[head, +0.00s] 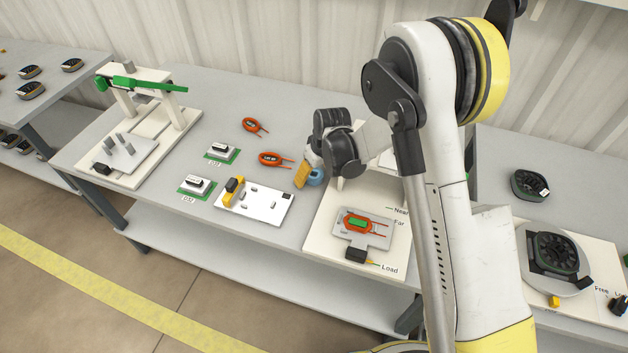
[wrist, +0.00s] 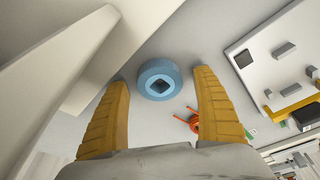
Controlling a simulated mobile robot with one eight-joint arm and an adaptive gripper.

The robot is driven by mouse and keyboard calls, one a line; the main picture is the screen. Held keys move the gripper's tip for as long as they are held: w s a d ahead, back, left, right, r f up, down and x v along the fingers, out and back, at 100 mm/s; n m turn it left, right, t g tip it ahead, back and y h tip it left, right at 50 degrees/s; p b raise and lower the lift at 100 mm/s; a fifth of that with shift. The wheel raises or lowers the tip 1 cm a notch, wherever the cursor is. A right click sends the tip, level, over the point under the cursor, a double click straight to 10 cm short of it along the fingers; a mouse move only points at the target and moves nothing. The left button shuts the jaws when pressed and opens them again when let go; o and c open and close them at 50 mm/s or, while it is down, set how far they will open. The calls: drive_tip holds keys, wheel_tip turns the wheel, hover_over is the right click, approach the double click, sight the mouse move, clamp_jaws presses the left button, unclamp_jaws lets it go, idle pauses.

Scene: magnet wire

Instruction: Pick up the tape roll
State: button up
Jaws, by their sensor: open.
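My gripper (wrist: 160,82) is open, with a gap between each finger and the roll. In the head view the tape roll (head: 315,178) shows as a small blue shape, partly hidden by my gripper (head: 304,180). The fingers point down beside it. I cannot tell the exact height of the fingertips above the table.
A white fixture board (head: 320,236) with an upright part stands close to the roll, on the left in the wrist view. A white plate (head: 272,203) with a yellow clamp lies on the other side. Orange coils (head: 270,159) lie nearby.

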drive_tip(key=c, duration=1.3)
